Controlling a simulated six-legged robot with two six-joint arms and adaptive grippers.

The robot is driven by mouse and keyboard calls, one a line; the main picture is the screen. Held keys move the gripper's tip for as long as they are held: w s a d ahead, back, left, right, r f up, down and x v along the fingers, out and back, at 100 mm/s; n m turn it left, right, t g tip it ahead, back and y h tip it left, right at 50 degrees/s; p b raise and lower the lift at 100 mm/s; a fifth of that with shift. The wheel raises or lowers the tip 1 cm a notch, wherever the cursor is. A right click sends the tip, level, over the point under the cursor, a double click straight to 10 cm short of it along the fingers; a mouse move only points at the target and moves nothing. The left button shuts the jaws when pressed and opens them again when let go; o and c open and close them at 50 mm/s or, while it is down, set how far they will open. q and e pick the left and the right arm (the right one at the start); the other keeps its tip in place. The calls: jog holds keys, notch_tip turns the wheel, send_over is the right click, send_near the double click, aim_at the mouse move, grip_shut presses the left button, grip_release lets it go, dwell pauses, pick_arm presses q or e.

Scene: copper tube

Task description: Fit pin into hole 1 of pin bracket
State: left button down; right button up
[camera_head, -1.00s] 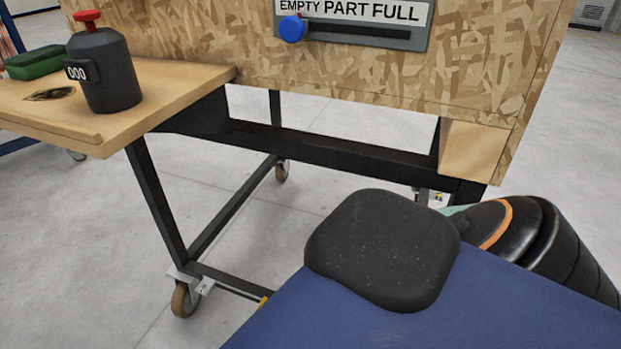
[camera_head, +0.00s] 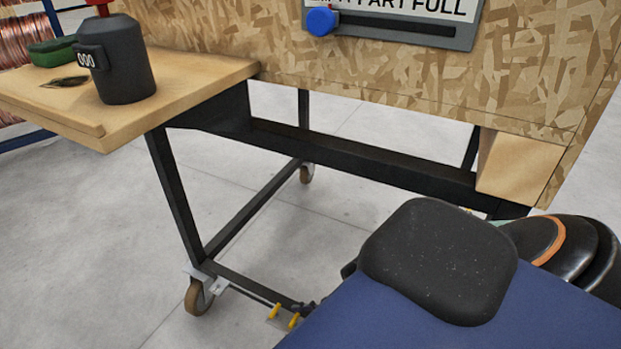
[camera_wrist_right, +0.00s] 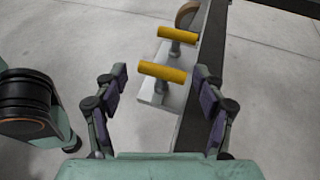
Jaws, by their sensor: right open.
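Two yellow-handled pins stand side by side in the right wrist view, a nearer one (camera_wrist_right: 162,71) and a farther one (camera_wrist_right: 178,34). Their grey stems meet a pale metal bracket (camera_wrist_right: 157,94) beside the dark lower beam. I cannot make out individual holes. In the head view the yellow handles (camera_head: 294,321) are small at the bottom. My right gripper (camera_wrist_right: 161,76) is open and empty, its fingers to either side of the nearer handle in the picture; contact is not visible. In the head view only dark bits of it (camera_head: 308,307) show past the pad. My left gripper is not in view.
The cart's dark lower beam (camera_head: 245,283) runs to a caster wheel (camera_head: 198,297). Above are a wooden shelf (camera_head: 190,88) with a dark canister (camera_head: 118,62) and a chipboard panel (camera_head: 400,75). Open floor (camera_head: 90,240) lies left.

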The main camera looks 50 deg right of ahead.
jog(key=shift+w+a+f, duration=0.2)
jog(key=shift+w+a, duration=0.05)
jog(key=shift+w, duration=0.2)
jog(key=c, duration=1.3)
